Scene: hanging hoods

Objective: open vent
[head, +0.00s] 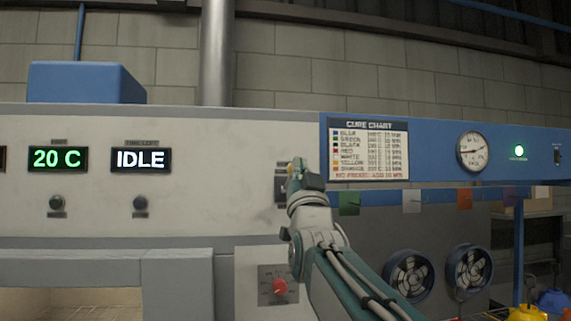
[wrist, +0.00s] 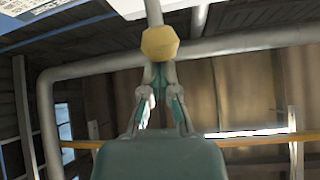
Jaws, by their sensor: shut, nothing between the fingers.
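A faceted yellow knob (wrist: 160,43) on a pale rod (wrist: 153,12) shows in the upper middle of the wrist view. I take it for the vent's handle, but the vent itself cannot be made out. My gripper (wrist: 160,72) is shut and empty, its fingertips right at the knob's lower edge. Whether they touch it I cannot tell. In the head view my gripper (head: 299,168) is raised in front of the oven's pale front panel, beside a small dark fitting (head: 281,184) that it partly hides. A bit of yellow shows at its tip.
The pale panel carries a green "20 C" display (head: 58,159), an "IDLE" display (head: 140,160) and a red knob (head: 279,287). To the right are a cure chart (head: 367,150), a gauge (head: 472,151), hanging colour tags (head: 412,203) and two fans (head: 409,275). A grey pipe (head: 215,55) rises behind.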

